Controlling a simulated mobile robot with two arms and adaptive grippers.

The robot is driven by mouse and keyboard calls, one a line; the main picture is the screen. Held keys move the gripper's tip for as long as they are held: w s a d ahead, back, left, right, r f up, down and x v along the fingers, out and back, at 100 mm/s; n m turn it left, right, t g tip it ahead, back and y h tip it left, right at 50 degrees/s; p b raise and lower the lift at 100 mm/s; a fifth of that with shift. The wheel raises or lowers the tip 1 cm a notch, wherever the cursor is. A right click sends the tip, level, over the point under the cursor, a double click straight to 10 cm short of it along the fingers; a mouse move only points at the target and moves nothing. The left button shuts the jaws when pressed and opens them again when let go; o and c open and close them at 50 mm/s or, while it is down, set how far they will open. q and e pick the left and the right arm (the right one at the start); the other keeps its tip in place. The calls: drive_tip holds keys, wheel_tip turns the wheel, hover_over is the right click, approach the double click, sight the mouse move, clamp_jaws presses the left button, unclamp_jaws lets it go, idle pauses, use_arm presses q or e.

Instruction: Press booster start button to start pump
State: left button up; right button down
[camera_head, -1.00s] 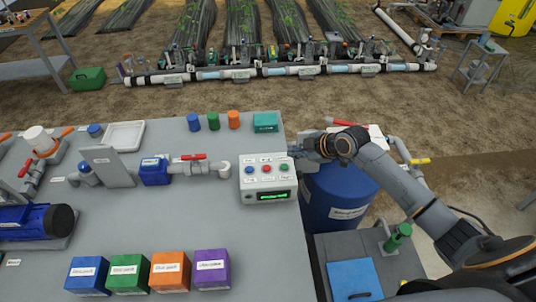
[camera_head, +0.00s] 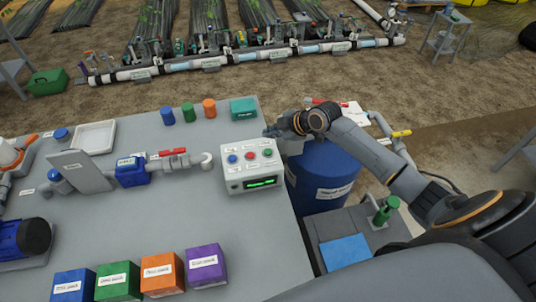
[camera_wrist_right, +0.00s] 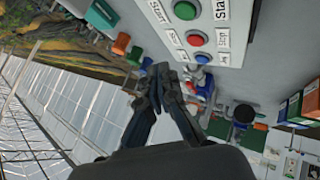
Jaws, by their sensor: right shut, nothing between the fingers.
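The control box (camera_head: 232,178) stands at the right edge of the grey bench, with a blue button (camera_head: 232,158), a red button (camera_head: 250,155), a green button (camera_head: 267,152) and a lit green display (camera_head: 262,183). My right gripper (camera_head: 270,131) is shut and empty, just behind the box's top edge near the green button, seemingly apart from it. In the right wrist view my fingertips (camera_wrist_right: 160,70) are left of the green button (camera_wrist_right: 185,10), the red button (camera_wrist_right: 196,40) and the blue button (camera_wrist_right: 203,58). "Start" and "Stop" labels show beside the buttons. My left gripper is not in view.
A blue pump (camera_head: 22,238) and a pipe with a red-handled valve (camera_head: 174,151) are on the bench. Coloured blocks, such as the purple one (camera_head: 206,266), stand at its front. A blue barrel (camera_head: 322,172) stands beside the bench, below my right arm.

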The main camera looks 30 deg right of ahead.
sight(271, 152)
wheel_tip(271, 152, down, 5)
drive_tip(key=b, duration=0.3)
drive_tip(key=shift+f, duration=0.15)
drive_tip(key=shift+f+b, duration=0.25)
drive_tip(key=shift+b, duration=0.15)
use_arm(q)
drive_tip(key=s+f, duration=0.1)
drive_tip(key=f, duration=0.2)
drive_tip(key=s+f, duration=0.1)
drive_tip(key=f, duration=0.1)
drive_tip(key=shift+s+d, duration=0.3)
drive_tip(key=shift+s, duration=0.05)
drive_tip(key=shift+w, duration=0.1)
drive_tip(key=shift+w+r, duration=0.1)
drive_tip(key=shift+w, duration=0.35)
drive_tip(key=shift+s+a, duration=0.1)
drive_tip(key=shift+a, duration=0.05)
use_arm(e)
drive_tip(key=shift+f, duration=0.15)
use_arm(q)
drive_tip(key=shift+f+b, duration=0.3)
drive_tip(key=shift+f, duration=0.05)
use_arm(e)
drive_tip(key=shift+f, duration=0.3)
